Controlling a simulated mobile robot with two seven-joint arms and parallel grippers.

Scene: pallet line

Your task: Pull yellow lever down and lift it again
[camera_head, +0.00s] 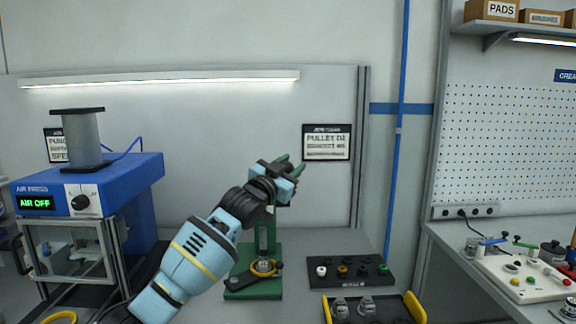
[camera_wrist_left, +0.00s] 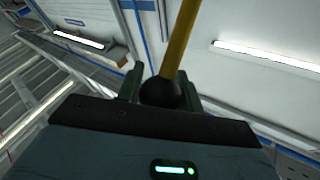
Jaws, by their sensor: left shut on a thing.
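The yellow lever (camera_wrist_left: 182,38) shows in the left wrist view as a yellow rod ending in a black ball knob (camera_wrist_left: 160,92). My left gripper (camera_head: 291,164) is shut on the lever's knob, with one green finger on each side of it in the wrist view. In the head view my gripper and forearm hide the lever. The green press stand (camera_head: 240,283) is on the bench below my gripper, its column partly behind my arm. A round part with a yellow ring (camera_head: 264,267) sits on its base. My right gripper is not in view.
A blue air press (camera_head: 125,178) with a display reading "AIR OFF" stands at the left. A black tray (camera_head: 345,280) with small parts and a yellow-handled tray (camera_head: 414,308) lie to the right of the stand. A side bench (camera_head: 470,270) is at the right.

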